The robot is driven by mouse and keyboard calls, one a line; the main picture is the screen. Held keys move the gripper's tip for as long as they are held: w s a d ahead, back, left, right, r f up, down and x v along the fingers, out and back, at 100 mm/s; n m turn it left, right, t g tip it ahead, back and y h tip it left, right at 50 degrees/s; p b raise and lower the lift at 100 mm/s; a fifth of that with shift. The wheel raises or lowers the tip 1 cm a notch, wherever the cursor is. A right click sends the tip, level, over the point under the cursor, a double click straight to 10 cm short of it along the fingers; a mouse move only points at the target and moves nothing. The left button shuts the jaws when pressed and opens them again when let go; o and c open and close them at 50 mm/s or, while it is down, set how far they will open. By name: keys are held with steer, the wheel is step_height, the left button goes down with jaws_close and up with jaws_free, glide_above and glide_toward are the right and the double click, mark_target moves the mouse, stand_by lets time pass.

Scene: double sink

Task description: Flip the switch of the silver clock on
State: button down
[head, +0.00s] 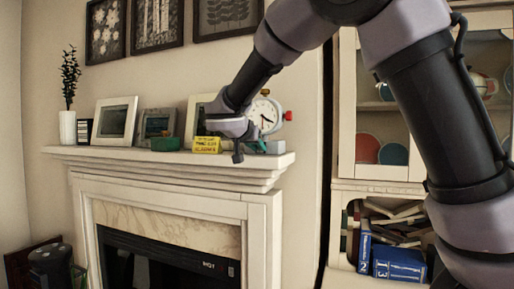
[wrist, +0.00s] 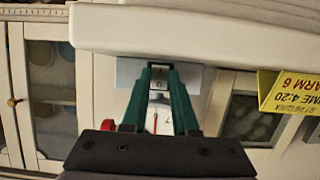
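The silver clock (head: 266,115) stands at the right end of the mantel shelf, with a white face and a red knob (head: 288,116) on its right side. My gripper (head: 238,155) is in front of the clock's lower left part and hides some of it. In the wrist view, the two green fingers of my gripper (wrist: 160,68) are apart, with part of the clock face (wrist: 157,117) showing between them. Nothing is visibly held. The clock's pale grey base (wrist: 127,73) shows by the fingertips. I cannot tell whether the fingers touch it.
A yellow sign (head: 207,145) stands just left of my gripper, with a green block (head: 165,143) beyond it. Picture frames (head: 116,121) line the mantel (head: 110,153). A cabinet (head: 345,130) stands to the right. The shelf's right end is close to the clock.

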steer(key=shift+f, duration=0.1)
steer(key=shift+f+t+h, duration=0.3)
steer(key=shift+t+h, duration=0.2)
steer(key=shift+t, duration=0.8)
steer(key=c, duration=0.7)
jaws_free()
steer(key=shift+s+a, duration=0.1)
steer(key=shift+s, duration=0.05)
steer(key=v, duration=1)
steer(key=shift+s, duration=0.3)
